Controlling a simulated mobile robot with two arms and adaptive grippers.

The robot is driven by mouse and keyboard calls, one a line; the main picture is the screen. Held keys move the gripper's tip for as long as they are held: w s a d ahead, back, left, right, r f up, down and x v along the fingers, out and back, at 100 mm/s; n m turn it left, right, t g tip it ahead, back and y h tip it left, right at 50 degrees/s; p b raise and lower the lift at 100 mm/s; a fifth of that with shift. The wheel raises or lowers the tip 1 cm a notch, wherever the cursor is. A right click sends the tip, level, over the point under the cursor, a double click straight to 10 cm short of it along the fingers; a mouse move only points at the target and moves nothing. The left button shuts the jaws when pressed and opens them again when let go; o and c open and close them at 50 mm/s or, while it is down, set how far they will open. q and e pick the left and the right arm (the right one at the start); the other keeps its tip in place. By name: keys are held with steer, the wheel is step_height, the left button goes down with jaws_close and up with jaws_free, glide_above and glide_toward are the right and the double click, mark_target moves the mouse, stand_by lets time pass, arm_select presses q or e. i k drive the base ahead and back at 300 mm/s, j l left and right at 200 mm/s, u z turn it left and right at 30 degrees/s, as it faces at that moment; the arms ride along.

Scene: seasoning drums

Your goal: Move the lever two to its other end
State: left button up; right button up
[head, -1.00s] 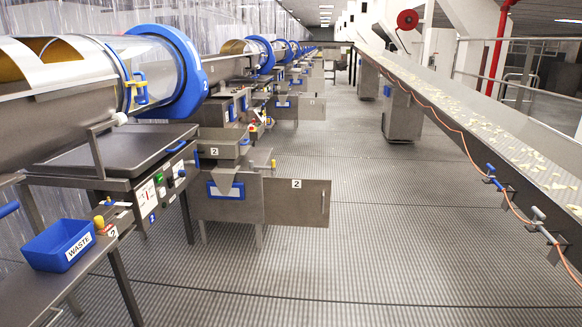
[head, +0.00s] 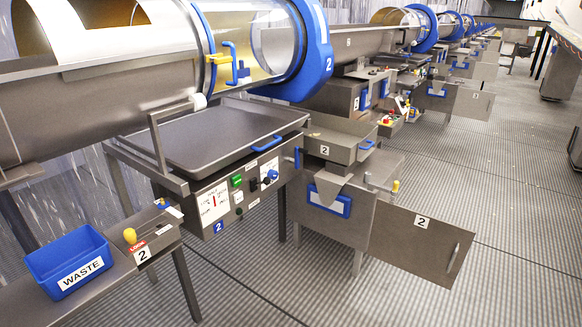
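A small lever with a yellow knob (head: 130,237) stands on a steel box at the lower left. A red label and a white "2" plate (head: 142,254) are on the front of that box. The lever looks roughly upright; its slot and exact end position are too small to tell. Another yellow knob (head: 396,186) stands on the cabinet further right, near a door (head: 422,245) also marked "2". Neither of my grippers is in view.
A blue WASTE bin (head: 70,264) sits left of the lever on a steel ledge. A control panel (head: 240,193) under a flat steel tray (head: 210,140) is to the right. A blue-rimmed drum (head: 312,50) is above. Ribbed floor (head: 500,285) is clear at right.

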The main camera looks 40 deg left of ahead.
mark_target(267, 181)
steer(key=i+l+u, duration=0.15)
steer(key=i+u, duration=0.25)
steer(key=i, duration=0.2)
steer(key=i+l+u, duration=0.4)
steer(key=i, duration=0.15)
steer(key=i+l+u, duration=0.35)
steer(key=i, duration=0.2)
